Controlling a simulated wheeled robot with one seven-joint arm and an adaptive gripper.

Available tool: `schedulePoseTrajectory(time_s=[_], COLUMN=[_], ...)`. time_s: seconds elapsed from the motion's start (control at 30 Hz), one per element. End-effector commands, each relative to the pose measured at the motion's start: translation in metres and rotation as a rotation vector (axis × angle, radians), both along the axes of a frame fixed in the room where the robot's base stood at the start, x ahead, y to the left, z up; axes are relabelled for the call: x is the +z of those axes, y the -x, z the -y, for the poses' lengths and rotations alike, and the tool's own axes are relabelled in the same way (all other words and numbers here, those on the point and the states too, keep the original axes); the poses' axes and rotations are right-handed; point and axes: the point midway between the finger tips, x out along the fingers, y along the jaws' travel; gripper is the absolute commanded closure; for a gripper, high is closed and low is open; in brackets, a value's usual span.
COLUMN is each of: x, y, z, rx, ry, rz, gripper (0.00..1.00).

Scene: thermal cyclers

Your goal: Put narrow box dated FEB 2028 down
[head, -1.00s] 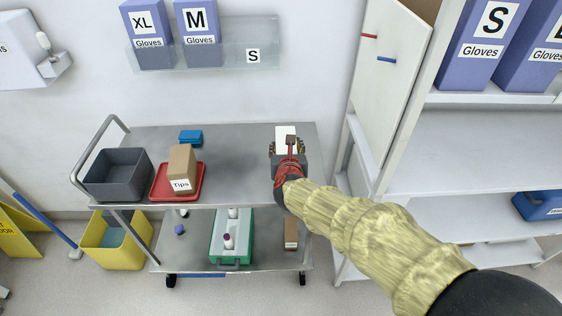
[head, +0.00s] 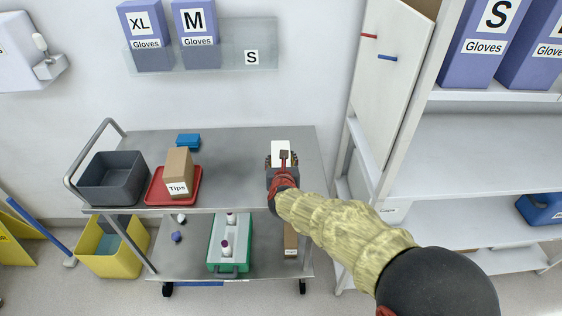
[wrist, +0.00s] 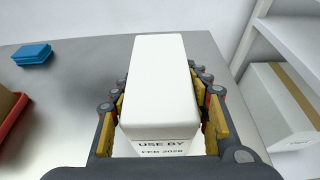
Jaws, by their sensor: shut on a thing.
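The narrow white box (wrist: 158,85) fills the middle of the wrist view. Its near face reads USE BY FEB 2028. My gripper (wrist: 160,115) is shut on it, with yellow-padded fingers against its left and right sides. In the head view the white box (head: 281,147) shows just beyond my gripper (head: 282,163), over the right part of the grey cart's top (head: 235,160). I cannot tell whether the box's underside touches the cart top.
On the cart top stand a grey bin (head: 113,180), a Tips box (head: 179,172) on a red tray (head: 156,197), and a blue item (head: 188,140). The cart top left of my gripper is clear. A white shelf unit (head: 470,150) stands to the right.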

Motion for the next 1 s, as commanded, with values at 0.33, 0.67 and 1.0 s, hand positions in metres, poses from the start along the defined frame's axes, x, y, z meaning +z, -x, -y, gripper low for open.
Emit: schedulePoseTrajectory(time_s=[0.33,0.67,1.0], x=[-0.0032,-0.0032,0.0047], y=[0.0004,0.0004,0.0076], z=[0.0001,0.0001,-0.0008], rx=[0.0,0.0,0.001], ry=[0.0,0.0,0.0], rz=[-0.001,-0.001,0.0], gripper=[0.45,0.35,0.35])
